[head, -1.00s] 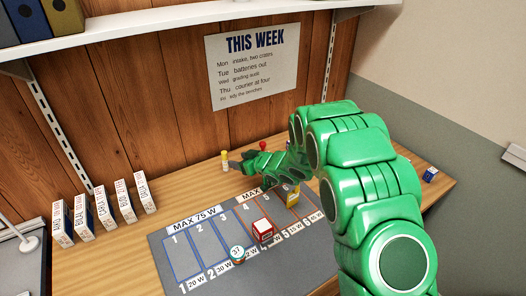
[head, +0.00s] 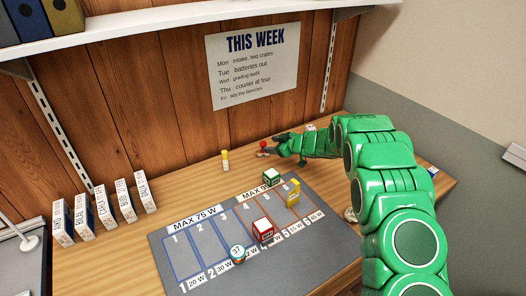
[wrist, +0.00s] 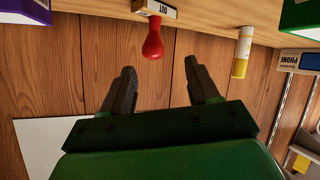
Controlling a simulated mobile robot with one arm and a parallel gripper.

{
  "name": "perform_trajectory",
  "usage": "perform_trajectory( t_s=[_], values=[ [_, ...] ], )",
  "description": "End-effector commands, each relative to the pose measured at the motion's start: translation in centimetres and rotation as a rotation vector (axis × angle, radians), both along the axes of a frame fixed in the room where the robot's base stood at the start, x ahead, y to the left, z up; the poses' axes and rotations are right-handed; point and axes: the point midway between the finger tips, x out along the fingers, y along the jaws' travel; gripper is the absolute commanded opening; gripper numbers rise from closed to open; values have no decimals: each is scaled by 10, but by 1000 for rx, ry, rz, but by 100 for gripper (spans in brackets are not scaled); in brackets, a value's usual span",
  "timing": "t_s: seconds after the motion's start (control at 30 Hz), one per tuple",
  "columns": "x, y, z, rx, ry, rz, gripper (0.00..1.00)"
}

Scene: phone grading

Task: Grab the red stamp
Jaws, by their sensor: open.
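The red stamp (head: 263,144) stands on the wooden bench near the back wall, with a round red handle. In the wrist view, which shows the scene upside down, its red handle (wrist: 152,40) hangs from a pale base block marked OUT. My gripper (head: 277,147) is open and empty, just right of the stamp in the head view. In the wrist view, the handle lies just beyond my gripper (wrist: 159,66), within the gap between the fingertips and closer to the left one.
A yellow-and-white tube (head: 225,160) stands left of the stamp. A grey numbered mat (head: 205,250) in front holds a green box (head: 271,177), a red box (head: 263,230) and a yellow item (head: 293,194). Several upright boxes stand at the left.

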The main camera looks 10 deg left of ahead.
Motion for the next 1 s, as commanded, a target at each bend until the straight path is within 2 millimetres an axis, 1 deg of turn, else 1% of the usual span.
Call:
perform_trajectory(
  t_s=[0.07, 0.2, 0.5, 0.77, 1.0],
  values=[
    [6, -7, -2, -12, -8, 2, 60],
    [10, -7, -6, -20, -11, 7, 60],
    [19, 10, -13, -19, -14, 6, 60],
    [22, 19, -19, -18, -12, 6, 60],
    [31, 39, -32, -17, -11, 8, 60]
  ],
)
